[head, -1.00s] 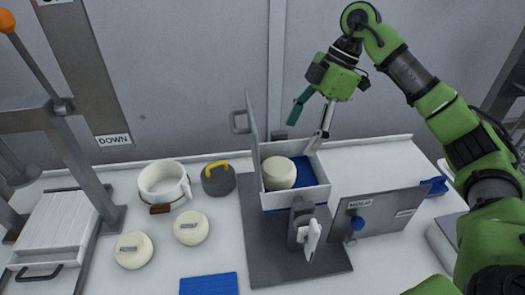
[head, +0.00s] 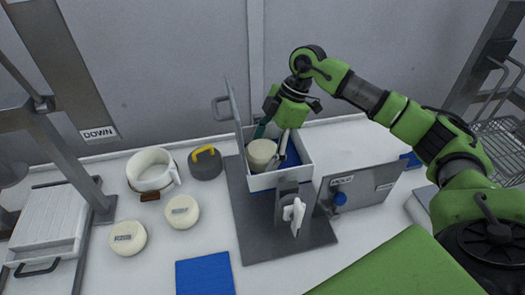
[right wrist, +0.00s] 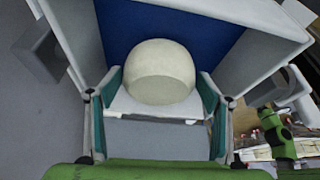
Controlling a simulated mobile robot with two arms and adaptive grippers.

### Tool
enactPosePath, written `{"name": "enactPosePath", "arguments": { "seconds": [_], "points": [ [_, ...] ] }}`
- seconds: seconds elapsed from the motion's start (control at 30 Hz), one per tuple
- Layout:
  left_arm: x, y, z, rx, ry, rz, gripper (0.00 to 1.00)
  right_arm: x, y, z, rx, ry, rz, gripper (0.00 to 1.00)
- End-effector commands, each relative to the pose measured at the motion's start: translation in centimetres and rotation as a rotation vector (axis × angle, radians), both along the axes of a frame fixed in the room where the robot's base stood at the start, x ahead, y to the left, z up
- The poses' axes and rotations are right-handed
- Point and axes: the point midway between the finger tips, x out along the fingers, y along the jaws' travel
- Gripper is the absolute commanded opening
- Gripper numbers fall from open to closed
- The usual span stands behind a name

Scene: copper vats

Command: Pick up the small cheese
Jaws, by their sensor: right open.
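A small round pale cheese (head: 262,153) sits in a white box (head: 267,179) with a blue floor (right wrist: 205,35). The cheese also shows large in the right wrist view (right wrist: 160,72). My right gripper (head: 270,146) reaches down into the box from above, its jaws open. In the right wrist view one finger is left of the cheese and the other is right of it, with visible gaps at both sides. My left gripper is not in view.
The box has a raised grey lid (head: 236,120) at its left and a latch (head: 292,210) in front. Two labelled pale discs (head: 182,211) (head: 127,238), a white mug (head: 152,172) and a grey weight (head: 205,163) stand left.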

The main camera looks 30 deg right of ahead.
Motion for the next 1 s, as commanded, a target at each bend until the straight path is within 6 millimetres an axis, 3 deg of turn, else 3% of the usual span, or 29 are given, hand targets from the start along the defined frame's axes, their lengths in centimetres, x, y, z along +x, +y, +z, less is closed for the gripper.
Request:
{"name": "enactPosePath", "arguments": {
  "seconds": [0.13, 0.37, 0.53, 1.0],
  "points": [
    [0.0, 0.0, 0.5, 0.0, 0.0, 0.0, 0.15, 0.1, 0.6, -1.2, 0.001, 0.0, -0.001, 0.72],
    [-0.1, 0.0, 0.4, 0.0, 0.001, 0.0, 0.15, 0.1, 0.6, -1.5, 0.0, -0.002, -0.001, 0.72],
    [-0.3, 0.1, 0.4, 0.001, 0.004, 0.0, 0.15, 0.1, 0.6, -1.5, 0.0, -0.002, -0.001, 0.3],
    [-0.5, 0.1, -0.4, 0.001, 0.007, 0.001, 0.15, 0.2, 0.3, -1.0, 0.001, -0.005, -0.001, 0.3]
  ]
}}
